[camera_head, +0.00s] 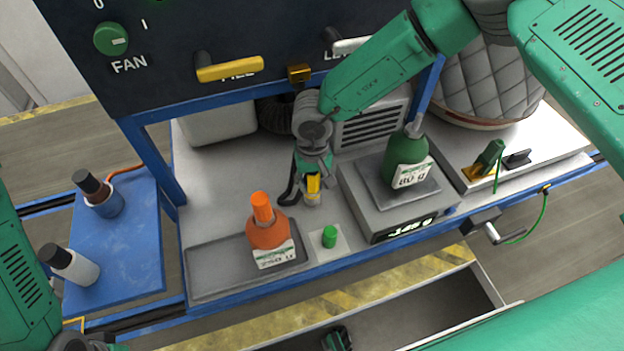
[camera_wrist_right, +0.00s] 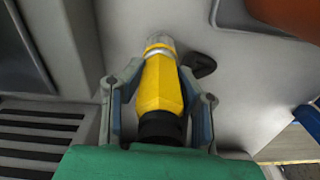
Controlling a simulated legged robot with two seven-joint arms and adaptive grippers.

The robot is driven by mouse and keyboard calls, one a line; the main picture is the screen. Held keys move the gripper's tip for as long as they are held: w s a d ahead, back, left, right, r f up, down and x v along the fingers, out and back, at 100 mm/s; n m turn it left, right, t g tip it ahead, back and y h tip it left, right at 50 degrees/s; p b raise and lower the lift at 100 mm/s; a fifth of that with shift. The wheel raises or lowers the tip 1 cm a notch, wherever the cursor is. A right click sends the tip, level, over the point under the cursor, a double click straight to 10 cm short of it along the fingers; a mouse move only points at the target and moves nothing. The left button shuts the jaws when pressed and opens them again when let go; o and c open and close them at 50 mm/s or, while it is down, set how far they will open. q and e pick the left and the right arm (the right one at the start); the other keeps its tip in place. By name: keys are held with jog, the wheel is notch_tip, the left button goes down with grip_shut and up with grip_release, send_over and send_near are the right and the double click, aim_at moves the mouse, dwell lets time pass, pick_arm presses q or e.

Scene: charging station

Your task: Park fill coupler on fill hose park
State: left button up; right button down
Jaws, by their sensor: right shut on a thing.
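The yellow fill coupler (camera_head: 313,187) has a grey metal tip and a black rear end; it also shows in the right wrist view (camera_wrist_right: 160,88). My right gripper (camera_head: 312,180) is shut on it, with one finger on each side in the wrist view (camera_wrist_right: 159,97). The coupler points down, over the grey bench between the orange bottle and the scale. A small brass block (camera_head: 299,74) sits under the panel beside the FILL label; I cannot tell if it is the fill hose park. My left gripper (camera_head: 82,342) shows only partly at the bottom left.
An orange flask (camera_head: 268,235) stands on a dark grey pad. A green bottle (camera_head: 406,165) stands on the scale (camera_head: 385,220). A small green cap (camera_head: 329,236) is in front. The yellow FILL lever (camera_head: 230,69) projects from the panel. A blue side tray (camera_head: 130,250) carries two bottles.

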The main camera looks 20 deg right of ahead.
jog(key=shift+f, duration=0.1)
jog(key=c, duration=1.1)
grip_release()
jog(key=shift+r, duration=0.45)
notch_tip(320, 180, up, 11)
jog(key=shift+r, duration=0.1)
